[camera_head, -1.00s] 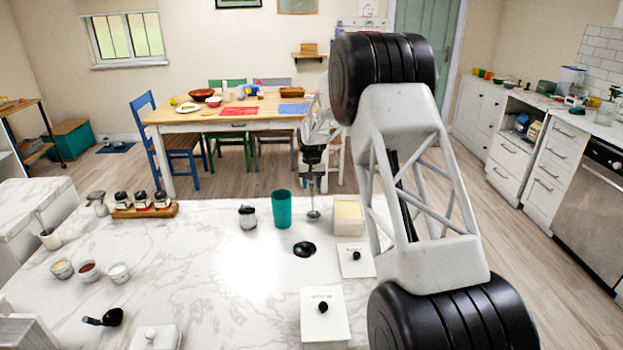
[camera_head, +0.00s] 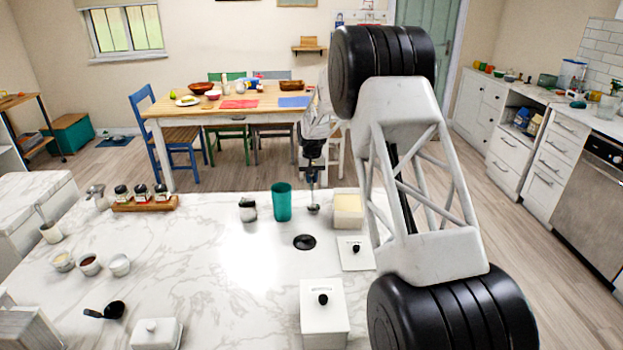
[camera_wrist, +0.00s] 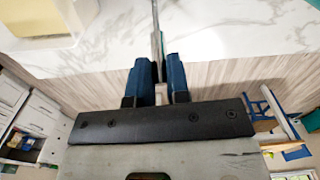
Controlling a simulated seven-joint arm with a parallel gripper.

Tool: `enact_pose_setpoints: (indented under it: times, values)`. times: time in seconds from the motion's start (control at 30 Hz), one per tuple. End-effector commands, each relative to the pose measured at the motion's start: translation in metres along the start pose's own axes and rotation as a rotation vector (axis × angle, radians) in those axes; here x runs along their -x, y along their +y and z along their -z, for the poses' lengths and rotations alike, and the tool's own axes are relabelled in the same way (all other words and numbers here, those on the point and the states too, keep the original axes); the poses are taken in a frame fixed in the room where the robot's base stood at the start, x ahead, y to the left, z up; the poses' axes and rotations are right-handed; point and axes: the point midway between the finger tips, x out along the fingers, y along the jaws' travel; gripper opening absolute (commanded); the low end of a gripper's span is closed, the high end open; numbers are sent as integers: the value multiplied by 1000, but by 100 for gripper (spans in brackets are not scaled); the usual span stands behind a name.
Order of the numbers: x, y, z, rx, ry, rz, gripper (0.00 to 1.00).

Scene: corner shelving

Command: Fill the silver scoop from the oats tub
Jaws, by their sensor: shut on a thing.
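My gripper (camera_head: 312,178) is above the far edge of the marble counter, shut on the thin handle of the silver scoop (camera_head: 313,209). In the wrist view the blue fingers (camera_wrist: 160,75) close around that handle (camera_wrist: 156,30); the scoop's bowl is not clear there. In the head view the bowl hangs low between a teal cup and an open white tub (camera_head: 348,225) with pale contents. This looks like the oats tub, but I cannot read its label. The tub also shows at the upper left of the wrist view (camera_wrist: 40,38). The bowl's contents are too small to tell.
The teal cup (camera_head: 281,203) stands close left of the scoop, with a small jar (camera_head: 247,210) beyond. A black round thing (camera_head: 304,242) lies in front. A spice rack (camera_head: 145,204) is left. The middle counter is clear.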

Motion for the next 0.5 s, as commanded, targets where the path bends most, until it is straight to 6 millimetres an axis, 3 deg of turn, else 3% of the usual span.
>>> enact_pose_setpoints:
  times: [0.5]
  values:
    - [27,0,0,0,0,0,0]
